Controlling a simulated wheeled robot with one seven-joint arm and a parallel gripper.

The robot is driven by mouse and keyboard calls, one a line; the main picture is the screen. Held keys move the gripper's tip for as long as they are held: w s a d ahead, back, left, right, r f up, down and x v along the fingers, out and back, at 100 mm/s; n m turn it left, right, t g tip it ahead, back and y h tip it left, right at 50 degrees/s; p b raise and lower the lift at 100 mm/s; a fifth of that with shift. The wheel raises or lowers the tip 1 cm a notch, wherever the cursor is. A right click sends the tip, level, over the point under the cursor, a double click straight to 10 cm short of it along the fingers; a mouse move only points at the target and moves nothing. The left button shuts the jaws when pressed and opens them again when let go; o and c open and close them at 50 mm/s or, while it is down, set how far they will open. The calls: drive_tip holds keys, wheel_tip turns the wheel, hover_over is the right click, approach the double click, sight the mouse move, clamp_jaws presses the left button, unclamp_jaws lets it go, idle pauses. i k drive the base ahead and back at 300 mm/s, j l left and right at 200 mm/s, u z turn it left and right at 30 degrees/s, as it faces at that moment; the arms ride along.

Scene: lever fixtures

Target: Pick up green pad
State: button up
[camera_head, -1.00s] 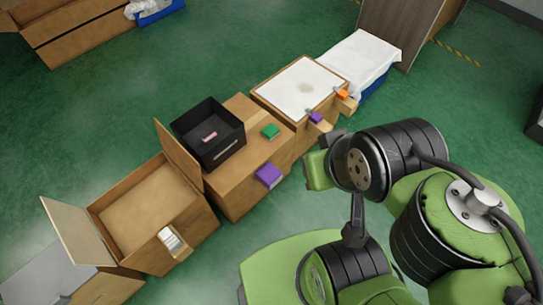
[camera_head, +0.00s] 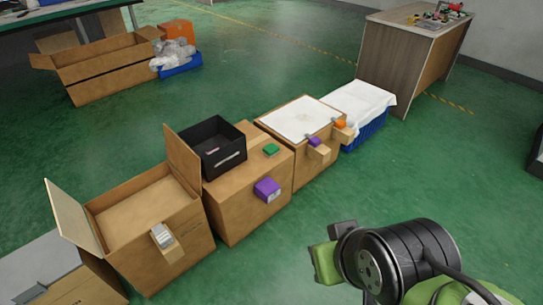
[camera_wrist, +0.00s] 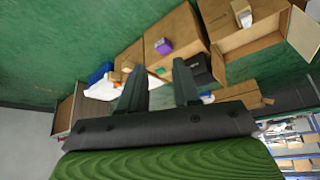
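The green pad (camera_head: 271,150) is a small flat block on top of a closed cardboard box (camera_head: 240,205), just right of a black open bin (camera_head: 218,160). My gripper (camera_wrist: 160,77) is open and empty in the wrist view, its two dark fingers spread apart.
A purple block (camera_head: 267,189) is on the box's front; another purple piece (camera_head: 315,141) and an orange one (camera_head: 340,124) are by the white-topped box (camera_head: 300,117). An open-flapped box (camera_head: 140,205) stands left. Green floor is clear between my arm and the boxes.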

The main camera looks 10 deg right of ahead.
sight(270, 150)
drive_tip(key=i+l+u, duration=0.25)
drive_tip(key=u, duration=0.2)
drive_tip(key=i+l+u, duration=0.3)
drive_tip(key=u, duration=0.15)
drive_tip(key=i+l+u, duration=0.15)
drive_tip(key=l+u, duration=0.3)
drive_tip(key=i+l+u, duration=0.1)
drive_tip(key=l+u, duration=0.75)
drive_tip(key=l, duration=0.15)
drive_tip(key=l+u, duration=0.45)
drive_tip(key=k+l+u, duration=0.15)
drive_tip(key=l+u, duration=0.3)
drive_tip(key=l, duration=0.1)
